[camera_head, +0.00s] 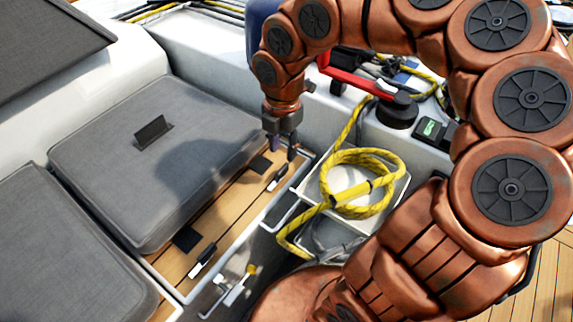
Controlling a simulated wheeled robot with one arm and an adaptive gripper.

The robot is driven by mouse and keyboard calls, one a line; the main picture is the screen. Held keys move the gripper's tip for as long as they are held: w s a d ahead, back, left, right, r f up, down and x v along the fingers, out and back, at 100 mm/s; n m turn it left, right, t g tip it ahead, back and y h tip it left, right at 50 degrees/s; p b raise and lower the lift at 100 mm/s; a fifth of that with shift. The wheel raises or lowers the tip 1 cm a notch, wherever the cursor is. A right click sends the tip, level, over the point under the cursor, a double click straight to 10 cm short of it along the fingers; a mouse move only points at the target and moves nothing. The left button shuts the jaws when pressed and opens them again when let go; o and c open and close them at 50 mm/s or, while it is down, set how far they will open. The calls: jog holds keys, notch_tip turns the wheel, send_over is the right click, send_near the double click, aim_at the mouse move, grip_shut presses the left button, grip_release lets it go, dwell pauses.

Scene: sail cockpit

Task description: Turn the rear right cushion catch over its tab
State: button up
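A grey cushion (150,165) lies on the bench, with a wooden strip (225,215) along its right side. Two black tabs stick out from under it onto the strip: a farther one (261,165) and a nearer one (187,238). Beside the farther tab is a small black-and-white catch (277,178), lying along the strip and apart from the tab. A similar catch (203,261) lies beside the nearer tab. My gripper (279,152) points down just above the farther catch, its two dark fingers apart with nothing seen between them. Contact with the catch cannot be told.
A white tray (300,195) with a coiled yellow rope (365,185) stands right of the strip. A black winch (397,110) and red handle (350,77) are behind it. Another grey cushion (65,255) lies at lower left.

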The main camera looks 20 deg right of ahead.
aim_at(283, 167)
notch_tip(283, 167, down, 7)
jog(key=shift+r+b, duration=0.2)
jog(key=shift+b, duration=0.7)
grip_shut()
